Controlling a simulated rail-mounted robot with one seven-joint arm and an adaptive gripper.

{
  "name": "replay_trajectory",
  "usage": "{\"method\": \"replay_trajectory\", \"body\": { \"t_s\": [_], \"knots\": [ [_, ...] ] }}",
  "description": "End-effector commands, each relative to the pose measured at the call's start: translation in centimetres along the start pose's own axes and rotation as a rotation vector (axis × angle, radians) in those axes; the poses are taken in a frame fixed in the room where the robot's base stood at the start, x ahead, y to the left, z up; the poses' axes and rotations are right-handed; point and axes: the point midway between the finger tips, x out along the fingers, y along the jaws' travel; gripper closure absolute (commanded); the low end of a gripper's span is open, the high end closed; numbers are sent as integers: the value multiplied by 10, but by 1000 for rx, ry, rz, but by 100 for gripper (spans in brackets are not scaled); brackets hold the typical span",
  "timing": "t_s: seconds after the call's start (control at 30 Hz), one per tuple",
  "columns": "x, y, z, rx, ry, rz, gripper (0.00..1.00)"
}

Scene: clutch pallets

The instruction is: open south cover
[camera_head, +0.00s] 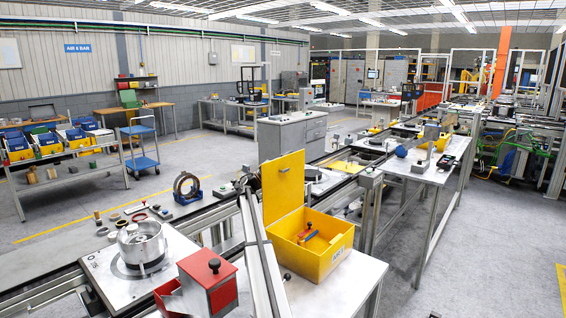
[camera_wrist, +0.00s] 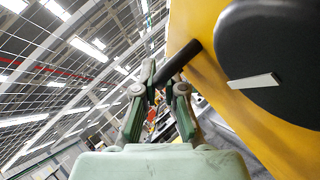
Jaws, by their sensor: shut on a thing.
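The yellow box (camera_head: 325,262) stands on the white table, in front and right of centre in the head view. Its yellow cover (camera_head: 283,190) stands upright at the box's back left edge, so the box is open. My gripper (camera_head: 248,183) is at the left side of the cover, partly blended with dark parts there. In the wrist view my gripper (camera_wrist: 164,88) is shut on a short black handle (camera_wrist: 181,61) beside the yellow cover (camera_wrist: 235,105). A large black disc (camera_wrist: 254,57) with a pale strip is close to the camera.
Red and blue tools (camera_head: 308,235) lie in the yellow box. A red box (camera_head: 208,285) with a black-knobbed lid stands at the front left. A metal housing (camera_head: 141,246) sits on a white plate beside it. A grey aisle runs at the right.

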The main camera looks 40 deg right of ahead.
Motion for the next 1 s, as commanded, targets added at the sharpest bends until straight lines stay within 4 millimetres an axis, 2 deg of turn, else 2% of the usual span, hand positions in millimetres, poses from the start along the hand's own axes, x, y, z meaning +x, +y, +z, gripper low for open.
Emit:
{"method": "replay_trajectory", "body": {
  "t_s": [0.53, 0.57, 1.0],
  "knots": [
    [1, -3, -5, -3, -2, -9, 100],
    [1, -3, -5, -3, -2, -10, 81],
    [-3, -1, -5, -2, -3, -7, 79]
  ]
}}
